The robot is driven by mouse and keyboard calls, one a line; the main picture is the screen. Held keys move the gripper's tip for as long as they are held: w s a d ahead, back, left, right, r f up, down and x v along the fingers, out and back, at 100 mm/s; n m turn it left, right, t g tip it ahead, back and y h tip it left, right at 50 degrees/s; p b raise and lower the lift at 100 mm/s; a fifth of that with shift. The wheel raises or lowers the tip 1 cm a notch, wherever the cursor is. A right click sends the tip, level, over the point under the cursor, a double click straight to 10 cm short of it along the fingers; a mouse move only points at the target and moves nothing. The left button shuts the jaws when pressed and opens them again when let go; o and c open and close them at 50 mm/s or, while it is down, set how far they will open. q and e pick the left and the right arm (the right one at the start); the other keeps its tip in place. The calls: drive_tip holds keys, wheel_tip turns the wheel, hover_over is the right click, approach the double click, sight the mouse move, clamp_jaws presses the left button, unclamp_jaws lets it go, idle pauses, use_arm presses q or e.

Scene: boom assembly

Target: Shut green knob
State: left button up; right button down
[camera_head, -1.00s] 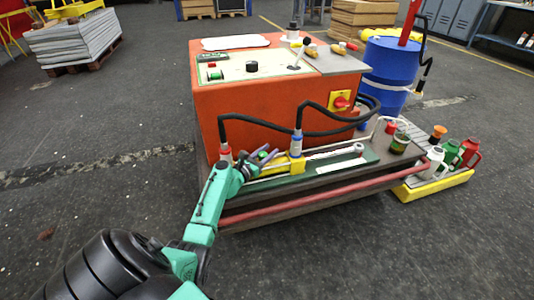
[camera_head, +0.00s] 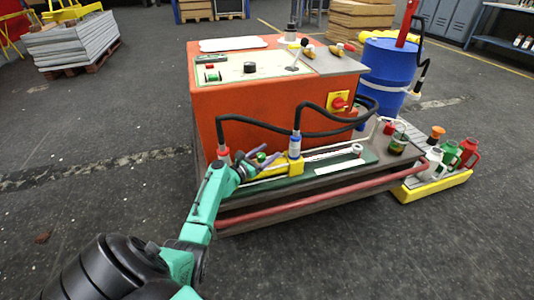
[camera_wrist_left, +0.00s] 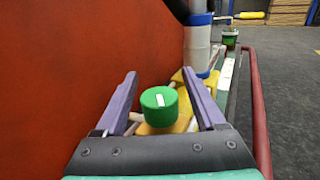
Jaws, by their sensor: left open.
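The green knob (camera_wrist_left: 159,105) shows in the left wrist view, a short round cap with a white mark on top, on a yellow fitting (camera_wrist_left: 172,126). My left gripper (camera_wrist_left: 159,85) is open, with its two purple fingers on either side of the knob. Gaps show between the knob and both fingers. In the head view my left gripper (camera_head: 262,159) is low at the front of the orange machine (camera_head: 260,110), beside the yellow fitting (camera_head: 295,165). The knob is hard to make out there, behind the gripper. My right gripper is not in view.
Black hoses (camera_head: 255,121) arch down to the ledge near my gripper. A red rail (camera_head: 300,197) runs along the ledge's front. A blue barrel (camera_head: 388,75) and a yellow-edged tray of oil cans (camera_head: 440,185) stand at right.

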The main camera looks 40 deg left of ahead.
sight(258, 159)
use_arm(q)
drive_tip(key=shift+s, duration=0.1)
drive_tip(key=shift+s, duration=0.25)
drive_tip(key=s, duration=0.2)
drive_tip(key=s+p, duration=0.1)
drive_tip(key=s, duration=0.1)
drive_tip(key=s+p, duration=0.1)
drive_tip(key=s, duration=0.1)
drive_tip(key=shift+s+a, duration=0.15)
drive_tip(key=shift+a, duration=0.1)
drive_tip(key=s+p, duration=0.1)
drive_tip(key=s, duration=0.6)
drive_tip(key=shift+s+a, duration=0.3)
drive_tip(key=shift+a, duration=0.05)
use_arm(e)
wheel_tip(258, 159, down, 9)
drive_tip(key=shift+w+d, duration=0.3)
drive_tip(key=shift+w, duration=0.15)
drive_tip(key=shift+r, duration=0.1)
